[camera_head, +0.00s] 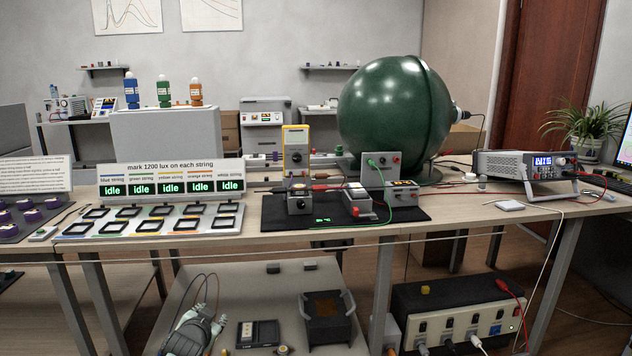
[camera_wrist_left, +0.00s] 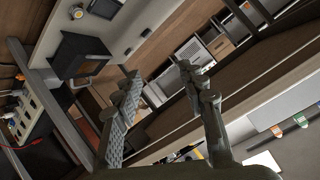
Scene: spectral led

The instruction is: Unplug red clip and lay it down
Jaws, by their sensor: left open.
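A red clip-like piece (camera_head: 320,187) with a red lead lies by the small grey terminal box (camera_head: 299,203) on the black mat. Another red plug with a red lead (camera_head: 502,286) stands at the power strip (camera_head: 460,318) on the lower level. Red ends also show near the power supply (camera_head: 525,165). I cannot tell which is the task's clip. My left gripper (camera_head: 202,322) is low, in front of the table and well below its top. In the left wrist view its fingers (camera_wrist_left: 158,70) are apart with nothing between them. My right gripper is not in view.
The table's front edge (camera_head: 330,238) lies above my left gripper. A black box (camera_head: 326,318) and a small dark case (camera_head: 258,334) sit on the lower shelf. A big green sphere (camera_head: 395,110), a yellow meter (camera_head: 295,147) and the light-string displays (camera_head: 172,190) stand on the table.

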